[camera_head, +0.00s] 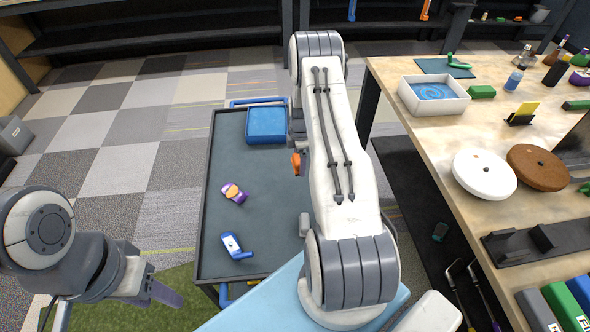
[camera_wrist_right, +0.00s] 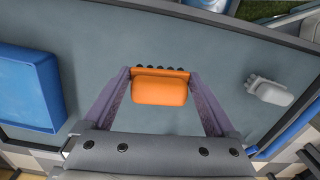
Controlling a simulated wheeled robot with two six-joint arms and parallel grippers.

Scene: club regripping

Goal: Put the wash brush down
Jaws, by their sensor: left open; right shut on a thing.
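The wash brush is an orange block with a row of dark bristles (camera_wrist_right: 160,90). In the right wrist view it sits between the purple fingers of my right gripper (camera_wrist_right: 158,76), which is shut on it. In the head view a bit of the orange brush (camera_head: 296,164) shows beside my right arm, over the dark cart top (camera_head: 275,195); the arm hides most of that gripper. I cannot tell how high the brush is above the cart. My left gripper (camera_head: 118,302) is open and empty at the lower left, outside the cart.
On the cart are a blue bin (camera_head: 266,124), a purple-and-orange item (camera_head: 234,193), a blue-and-white item (camera_head: 236,246) and a grey item (camera_head: 304,224). The cart middle is partly clear. A cluttered wooden workbench (camera_head: 420,135) stands on the right, with a white basin (camera_head: 409,92).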

